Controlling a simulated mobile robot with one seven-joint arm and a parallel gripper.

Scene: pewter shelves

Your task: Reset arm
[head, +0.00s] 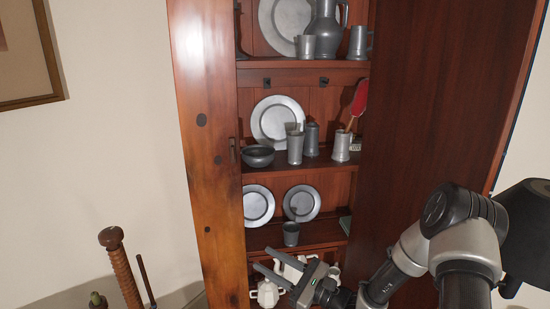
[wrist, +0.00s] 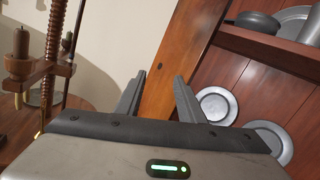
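My gripper (head: 284,273) is low in the head view, in front of the lower shelves of the wooden cabinet (head: 205,170). Its two fingers are spread apart with nothing between them. In the wrist view, my gripper (wrist: 157,90) also shows open and empty, with the cabinet's wooden side post (wrist: 168,85) behind the gap. My arm comes in from the lower right of the head view. White pots (head: 293,268) behind the gripper are partly hidden by it.
Pewter plates (head: 277,122), a bowl (head: 258,156), mugs (head: 341,146) and a pitcher (head: 326,30) stand on the shelves. A red brush-like thing (head: 359,98) is at the right side. A wooden screw post (head: 122,265) stands lower left.

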